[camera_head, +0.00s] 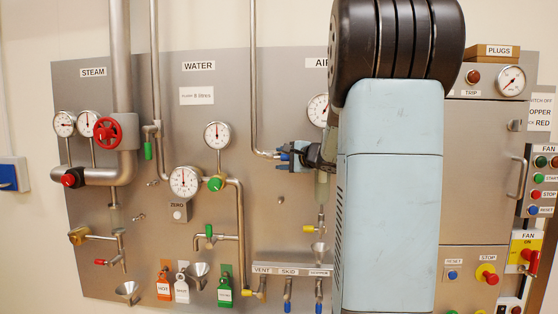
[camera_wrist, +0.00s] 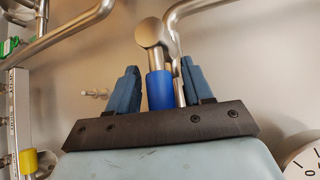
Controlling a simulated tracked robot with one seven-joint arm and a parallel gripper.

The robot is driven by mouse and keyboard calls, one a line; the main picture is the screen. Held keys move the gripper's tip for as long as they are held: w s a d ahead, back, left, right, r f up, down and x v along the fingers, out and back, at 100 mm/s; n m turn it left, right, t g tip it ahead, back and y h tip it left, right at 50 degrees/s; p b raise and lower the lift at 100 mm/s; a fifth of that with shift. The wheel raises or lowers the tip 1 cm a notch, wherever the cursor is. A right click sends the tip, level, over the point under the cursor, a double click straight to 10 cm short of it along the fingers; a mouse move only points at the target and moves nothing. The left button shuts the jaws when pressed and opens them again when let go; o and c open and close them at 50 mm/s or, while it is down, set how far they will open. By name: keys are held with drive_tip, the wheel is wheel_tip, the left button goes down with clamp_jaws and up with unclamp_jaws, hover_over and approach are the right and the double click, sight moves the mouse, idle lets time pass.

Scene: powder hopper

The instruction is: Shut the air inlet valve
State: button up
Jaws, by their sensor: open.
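The air inlet valve shows in the wrist view as a round metal body with a blue handle (camera_wrist: 160,91) hanging below it. My gripper (camera_wrist: 158,66) is open, with one blue finger on each side of the handle. A gap shows between the handle and the left finger. A thin metal pipe shows between the handle and the right finger. I cannot tell how deep the handle sits between the fingers. In the head view my gripper (camera_head: 292,156) is at the end of the bent air pipe, under the AIR label (camera_head: 321,62), and hides most of the valve.
The air gauge (camera_head: 318,110) is just above my gripper, partly behind my arm. A yellow-handled valve (camera_head: 310,228) and a funnel (camera_head: 320,250) are below. My arm hides the panel to the right.

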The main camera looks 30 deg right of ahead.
drive_tip(key=shift+c, duration=0.3)
clamp_jaws()
idle(0.3)
